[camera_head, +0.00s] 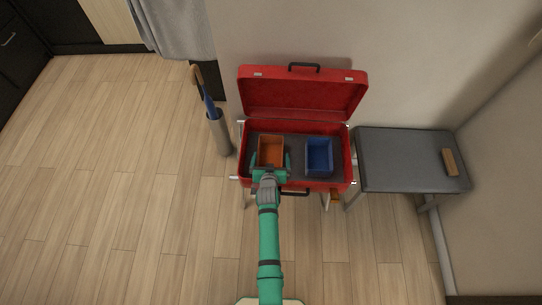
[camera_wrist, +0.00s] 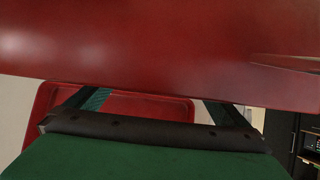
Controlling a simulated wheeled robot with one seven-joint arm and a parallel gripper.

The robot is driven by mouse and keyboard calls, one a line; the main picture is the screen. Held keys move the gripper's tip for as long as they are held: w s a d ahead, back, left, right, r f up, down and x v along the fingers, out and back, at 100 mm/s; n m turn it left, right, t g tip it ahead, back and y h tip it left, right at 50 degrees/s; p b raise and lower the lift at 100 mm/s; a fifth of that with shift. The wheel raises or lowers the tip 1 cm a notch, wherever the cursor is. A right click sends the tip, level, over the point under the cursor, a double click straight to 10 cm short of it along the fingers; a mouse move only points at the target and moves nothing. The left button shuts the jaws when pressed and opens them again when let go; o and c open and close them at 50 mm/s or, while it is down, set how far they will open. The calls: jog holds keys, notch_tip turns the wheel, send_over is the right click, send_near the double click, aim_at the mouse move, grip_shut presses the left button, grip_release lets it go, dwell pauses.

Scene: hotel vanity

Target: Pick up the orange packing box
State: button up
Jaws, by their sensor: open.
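The orange packing box (camera_head: 271,148) sits inside the open red suitcase (camera_head: 243,150), in the left half, in the head view. My gripper (camera_head: 270,160) is open over the near side of the box, with one finger toward each side of it. I cannot tell whether the fingers touch the box. In the wrist view my gripper (camera_wrist: 150,105) shows its two fingers spread apart, with the suitcase's red surface (camera_wrist: 150,45) filling the upper part. The orange box does not show in the wrist view.
A blue box (camera_head: 319,155) sits right of the orange one in the suitcase. The raised lid (camera_head: 303,95) stands behind. A grey bench (camera_head: 405,160) with a brown block (camera_head: 450,163) is at right. An umbrella stand (camera_head: 219,135) is at left. The floor at left is clear.

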send_over(271, 158)
jog(key=shift+a+f, duration=0.1)
jog(key=shift+f, duration=0.95)
jog(key=shift+c, duration=0.6)
jog(key=c, duration=0.8)
